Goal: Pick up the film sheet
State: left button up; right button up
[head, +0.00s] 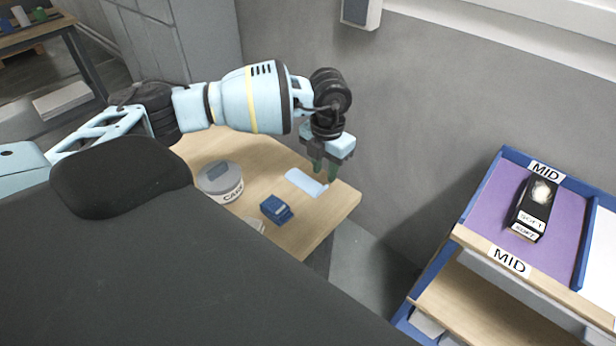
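A pale blue flat sheet, which looks like the film sheet (304,183), lies on the wooden table (343,203) near its far right end. My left gripper (325,174) points down just above and beside the sheet's right end. Its two greenish fingers stand apart, with nothing visible between them. I cannot tell whether the fingertips touch the sheet or the table. My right gripper is not in view.
A grey labelled tub (221,183) and a dark blue box (276,209) stand on the table left of the sheet. A grey wall is close behind. At right, a shelf (462,236) marked MID holds a black box (531,210) on a purple surface.

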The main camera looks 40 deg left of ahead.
aim_at(324, 187)
pick_arm(q)
jog(key=shift+w+a+f, duration=0.1)
jog(key=shift+w+f, duration=0.05)
jog(key=shift+f, duration=2.65)
jog(key=shift+c, duration=0.4)
grip_shut()
